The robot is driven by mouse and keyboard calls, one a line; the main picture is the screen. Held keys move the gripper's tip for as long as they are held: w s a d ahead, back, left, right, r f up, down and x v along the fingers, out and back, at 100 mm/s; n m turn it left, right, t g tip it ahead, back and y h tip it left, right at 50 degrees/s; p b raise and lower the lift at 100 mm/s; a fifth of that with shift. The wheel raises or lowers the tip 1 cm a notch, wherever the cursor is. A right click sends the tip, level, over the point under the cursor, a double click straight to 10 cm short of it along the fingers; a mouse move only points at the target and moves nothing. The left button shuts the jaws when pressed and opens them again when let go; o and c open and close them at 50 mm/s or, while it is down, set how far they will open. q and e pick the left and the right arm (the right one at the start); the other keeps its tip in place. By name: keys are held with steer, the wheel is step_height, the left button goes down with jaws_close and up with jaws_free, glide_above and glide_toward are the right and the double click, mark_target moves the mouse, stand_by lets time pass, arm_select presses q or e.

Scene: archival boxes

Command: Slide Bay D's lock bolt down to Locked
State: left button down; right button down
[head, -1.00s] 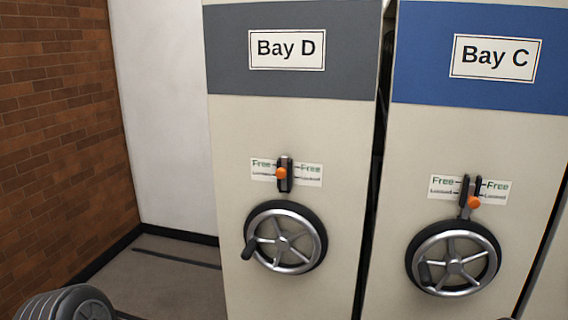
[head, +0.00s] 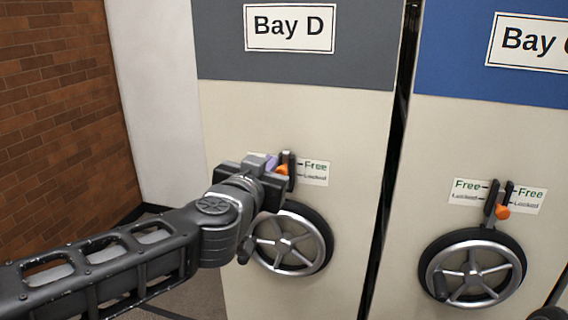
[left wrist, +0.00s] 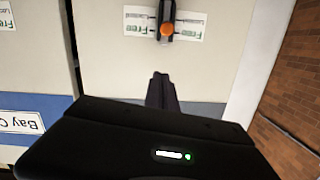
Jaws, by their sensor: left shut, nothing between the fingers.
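Bay D's lock bolt has an orange knob (head: 283,169) in a dark vertical slot above the Bay D wheel. My left gripper (head: 272,163) partly hides it and the left label in the head view. In the upside-down left wrist view the knob (left wrist: 167,30) is level with the Free words, away from the Locked words. My left gripper's fingers (left wrist: 161,78) are shut and empty. They point at the panel on the bolt's upper side, with a gap showing between tips and knob. My right gripper is not visible.
Bay D's spoked handwheel (head: 288,240) is just below the bolt, near my left wrist. To the right, past a narrow dark gap, Bay C has its own wheel (head: 472,272) and a lower-set orange knob (head: 502,212). A brick wall (head: 55,120) stands left.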

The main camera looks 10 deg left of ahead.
arm_select(q)
steer(key=shift+w+f, duration=0.1)
steer(key=shift+w, duration=0.05)
steer(key=shift+w, duration=0.1)
steer(key=w+f+b, duration=0.4)
steer(key=w+f, duration=0.1)
steer(key=w, duration=0.5)
steer(key=shift+a+f+b, duration=0.15)
steer(key=shift+a+b, duration=0.05)
steer(key=shift+b, duration=0.1)
